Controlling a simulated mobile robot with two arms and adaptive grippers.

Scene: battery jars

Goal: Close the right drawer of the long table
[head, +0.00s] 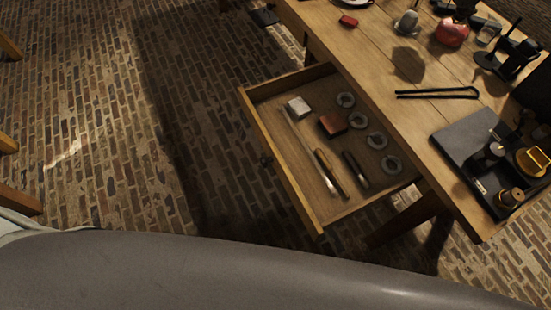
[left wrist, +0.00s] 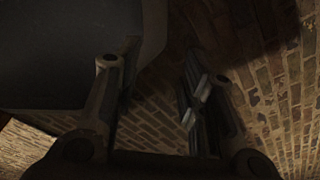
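The long wooden table (head: 440,101) runs along the right of the head view. Its drawer (head: 286,168) is pulled far out toward the left. The drawer holds several metal rings (head: 377,141), a red-brown block (head: 333,123), a pale block (head: 299,107), a thin ruler-like strip (head: 306,143) and dark and light tools (head: 355,168). A dark round knob (head: 266,161) sits on its front. My left gripper (left wrist: 150,98) shows in the left wrist view with its fingers apart and nothing between them, above brick floor. My right gripper is not in view.
Brick floor (head: 90,130) left of the drawer is clear. Wooden legs (head: 12,140) stand at the left edge.

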